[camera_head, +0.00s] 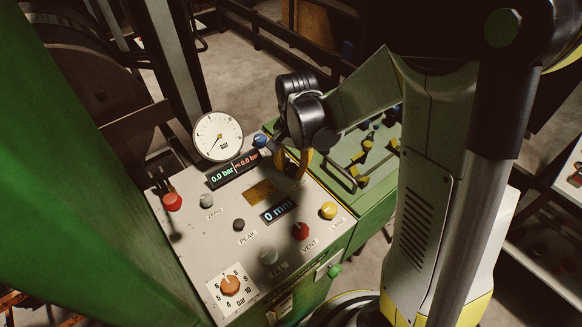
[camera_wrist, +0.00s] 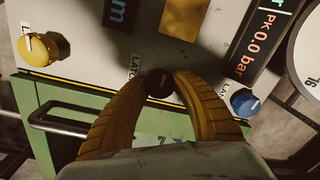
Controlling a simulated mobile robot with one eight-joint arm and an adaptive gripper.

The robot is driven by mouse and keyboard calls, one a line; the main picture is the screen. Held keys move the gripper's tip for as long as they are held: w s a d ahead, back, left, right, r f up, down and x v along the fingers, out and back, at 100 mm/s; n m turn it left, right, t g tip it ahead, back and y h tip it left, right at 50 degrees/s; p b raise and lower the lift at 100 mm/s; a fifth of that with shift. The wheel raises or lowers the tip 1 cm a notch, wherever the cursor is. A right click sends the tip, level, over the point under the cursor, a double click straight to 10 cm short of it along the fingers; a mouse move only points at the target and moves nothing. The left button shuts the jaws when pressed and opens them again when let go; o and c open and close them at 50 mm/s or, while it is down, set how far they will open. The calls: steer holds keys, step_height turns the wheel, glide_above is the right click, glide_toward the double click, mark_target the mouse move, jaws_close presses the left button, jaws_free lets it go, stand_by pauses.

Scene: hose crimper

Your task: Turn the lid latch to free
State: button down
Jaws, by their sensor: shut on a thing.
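The lid latch is a small dark knob (camera_wrist: 160,84) beside a partly covered label that seems to read LATCH, near the panel's edge in the wrist view. My gripper (camera_wrist: 163,80) is shut on it, with one yellow ribbed finger on each side. Any pointer mark on the knob is too dark to read. In the head view my gripper (camera_head: 293,165) reaches down to the panel's right edge, and the knob is hidden there. The green lid (camera_head: 345,165) with a bar handle (camera_wrist: 57,118) lies beside the panel.
A yellow knob (camera_wrist: 44,49) and a blue knob (camera_wrist: 244,102) flank the latch along the panel edge. The panel also has a gauge (camera_head: 217,136), a red button (camera_head: 172,201), an orange dial (camera_head: 230,285) and a red vent knob (camera_head: 301,231).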

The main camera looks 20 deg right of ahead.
steer(key=shift+n, duration=0.3)
steer(key=n, duration=0.3)
steer(key=shift+n, duration=0.4)
steer(key=n, duration=0.4)
steer(key=shift+n+b, duration=0.3)
steer(key=shift+b, duration=0.1)
steer(key=n, duration=0.4)
steer(key=shift+g, duration=0.3)
steer(key=shift+n, duration=2.4)
steer(key=c, duration=1)
jaws_free()
